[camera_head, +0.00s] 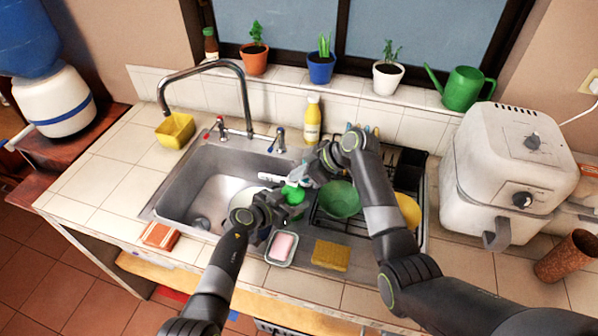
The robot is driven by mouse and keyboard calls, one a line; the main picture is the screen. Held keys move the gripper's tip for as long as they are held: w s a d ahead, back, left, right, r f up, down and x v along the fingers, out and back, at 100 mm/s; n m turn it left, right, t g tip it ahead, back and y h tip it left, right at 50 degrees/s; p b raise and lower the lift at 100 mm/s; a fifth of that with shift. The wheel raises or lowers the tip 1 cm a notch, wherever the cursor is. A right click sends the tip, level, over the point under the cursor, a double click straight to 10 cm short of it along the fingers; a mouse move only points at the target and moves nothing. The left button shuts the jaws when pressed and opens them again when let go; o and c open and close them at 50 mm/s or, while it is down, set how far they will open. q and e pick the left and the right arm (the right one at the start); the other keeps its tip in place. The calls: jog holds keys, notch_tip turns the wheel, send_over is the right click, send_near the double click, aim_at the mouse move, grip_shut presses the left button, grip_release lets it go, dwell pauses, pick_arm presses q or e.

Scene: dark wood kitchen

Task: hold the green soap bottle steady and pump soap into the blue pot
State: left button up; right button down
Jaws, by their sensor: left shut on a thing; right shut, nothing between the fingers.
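The green soap bottle (293,194) stands at the right edge of the sink, partly hidden by my grippers. Its white pump nozzle (269,177) points left over the sink. My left gripper (279,208) is shut on the bottle from the lower left. My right gripper (302,180) is shut and empty, at the top of the bottle by the pump; I cannot tell whether it touches the pump. A blue pot (321,69) with a plant stands on the window sill, away from both grippers. A pale round dish (222,190) lies in the sink, partly hidden by my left arm.
The sink (180,190) has a tall faucet (245,95). A green bowl (339,200) sits in the dish rack on the right. A soap dish (281,249) and yellow sponge (330,256) lie in front. A yellow bottle (312,122) stands behind. An air fryer (505,165) stands right.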

jog(key=a+r+v, duration=0.2)
jog(key=v, duration=1)
jog(key=shift+w+d+r, duration=0.2)
jog(key=shift+d+r, duration=0.05)
jog(key=shift+d, duration=0.1)
pick_arm(q)
jog(key=o, duration=1.4)
jog(key=shift+o, duration=0.3)
